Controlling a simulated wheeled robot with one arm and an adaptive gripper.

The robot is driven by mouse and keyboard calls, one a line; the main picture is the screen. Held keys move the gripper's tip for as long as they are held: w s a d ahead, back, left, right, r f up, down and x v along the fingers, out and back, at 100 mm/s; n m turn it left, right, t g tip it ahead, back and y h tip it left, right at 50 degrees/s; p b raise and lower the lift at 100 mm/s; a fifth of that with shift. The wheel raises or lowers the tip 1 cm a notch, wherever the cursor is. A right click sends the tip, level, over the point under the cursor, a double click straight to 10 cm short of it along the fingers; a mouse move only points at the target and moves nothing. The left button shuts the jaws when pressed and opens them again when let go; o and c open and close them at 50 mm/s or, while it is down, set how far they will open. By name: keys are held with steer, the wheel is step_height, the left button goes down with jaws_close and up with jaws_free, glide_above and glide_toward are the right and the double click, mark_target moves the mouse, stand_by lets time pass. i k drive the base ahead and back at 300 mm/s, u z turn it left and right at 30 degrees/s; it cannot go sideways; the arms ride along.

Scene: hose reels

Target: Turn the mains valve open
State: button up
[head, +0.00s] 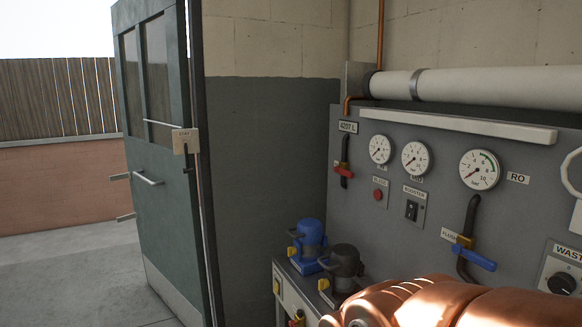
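No valve carries a label that I can read as mains. A valve with a blue lever (476,259) and a brass body sits on a black hose lower right, beside a label that seems to read "FLUSH". A small red and yellow fitting (297,319) shows at the bottom edge, partly cut off. My copper-coloured arm covers the lower right. My gripper is not in view.
The grey panel (300,256) side bench holds a blue pump (310,240) and a black pump (343,264). Gauges (480,170) and switches (411,210) line the wall panel. A white pipe (480,88) runs above. An open green door (160,200) stands left, with concrete floor beyond.

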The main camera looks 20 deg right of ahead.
mark_target(350, 175)
steer(key=u, duration=0.35)
steer(key=i, duration=1.65)
steer(key=u, duration=0.25)
